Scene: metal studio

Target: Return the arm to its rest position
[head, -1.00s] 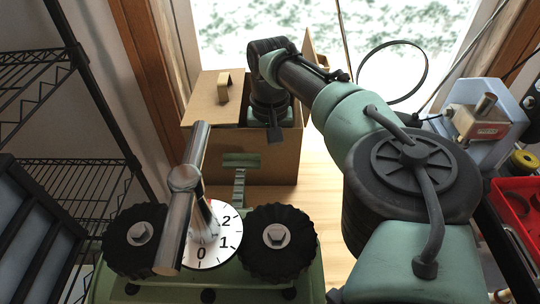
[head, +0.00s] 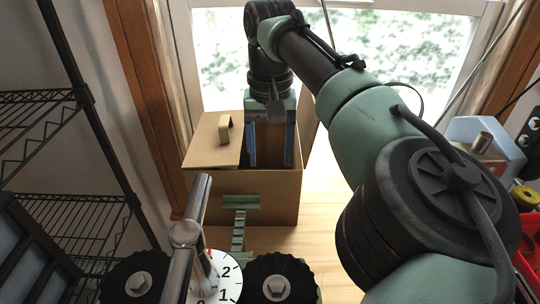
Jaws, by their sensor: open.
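My arm (head: 345,95) reaches from the lower right to the upper middle of the head view. My gripper (head: 270,162) hangs from its end, pointing down, with two fingers apart and nothing seen between them. It is over or just inside the open part of a cardboard box (head: 270,190). I cannot tell how far the fingertips reach below the rim. A cardboard lid (head: 205,152) with a small handle (head: 225,128) covers the box's left part. The inside of the box is mostly hidden.
The box stands on a wooden surface (head: 325,225) by a window (head: 425,55). A green device with dark knobs (head: 279,282), a dial (head: 226,272) and a metal lever (head: 186,235) is in front. Black wire shelving (head: 65,215) is left. A red bin (head: 528,250) is right.

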